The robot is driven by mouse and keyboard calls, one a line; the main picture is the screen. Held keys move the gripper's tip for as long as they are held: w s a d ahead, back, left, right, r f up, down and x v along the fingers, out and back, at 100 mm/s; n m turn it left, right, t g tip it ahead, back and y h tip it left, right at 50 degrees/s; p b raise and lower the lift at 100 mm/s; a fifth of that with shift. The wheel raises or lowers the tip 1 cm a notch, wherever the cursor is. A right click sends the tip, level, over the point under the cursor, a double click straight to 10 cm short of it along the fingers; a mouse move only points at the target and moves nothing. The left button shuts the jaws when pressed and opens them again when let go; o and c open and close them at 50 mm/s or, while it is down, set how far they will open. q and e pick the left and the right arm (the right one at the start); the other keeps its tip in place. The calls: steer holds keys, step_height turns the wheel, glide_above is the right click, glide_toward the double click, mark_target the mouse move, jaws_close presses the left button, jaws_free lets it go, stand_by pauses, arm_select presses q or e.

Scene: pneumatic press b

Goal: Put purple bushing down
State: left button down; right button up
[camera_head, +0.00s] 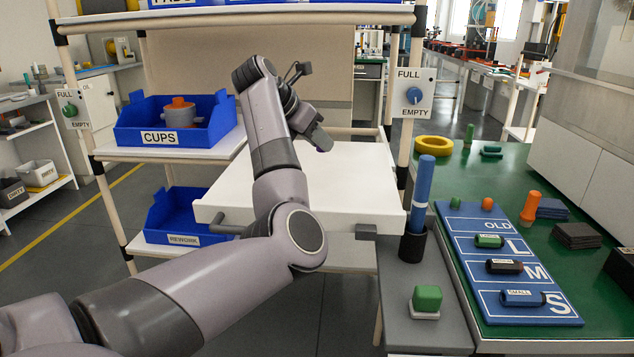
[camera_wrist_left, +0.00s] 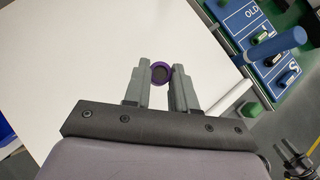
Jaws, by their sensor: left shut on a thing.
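The purple bushing (camera_wrist_left: 161,73) is a small round purple ring with a dark middle, pinched between the fingertips of my left gripper (camera_wrist_left: 160,77) in the left wrist view. In the head view my left gripper (camera_head: 318,140) is above the white tabletop (camera_head: 350,188), and only a sliver of purple shows at its tip. The bushing is over the bare white surface; I cannot tell whether it touches it.
A blue CUPS bin (camera_head: 140,118) stands left on a shelf, with a blue REWORK bin (camera_head: 165,215) below. To the right are a blue cylinder in a black holder (camera_head: 412,243), a green block (camera_head: 427,298) and a blue size board (camera_head: 470,222). The white top is clear.

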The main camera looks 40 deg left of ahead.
arm_select(q)
step_height(320, 180, down, 4)
steer(key=shift+r+b, duration=0.1)
steer(key=shift+b, duration=0.2)
step_height(320, 180, down, 4)
steer(key=shift+f+b, duration=0.1)
steer(key=shift+b, duration=0.55)
steer(key=shift+f, duration=0.15)
steer(key=c, duration=0.9)
jaws_free()
arm_select(e)
steer(key=shift+w+a+r+y, duration=0.25)
steer(key=shift+w+a+y, duration=0.05)
steer(key=shift+a, duration=0.4)
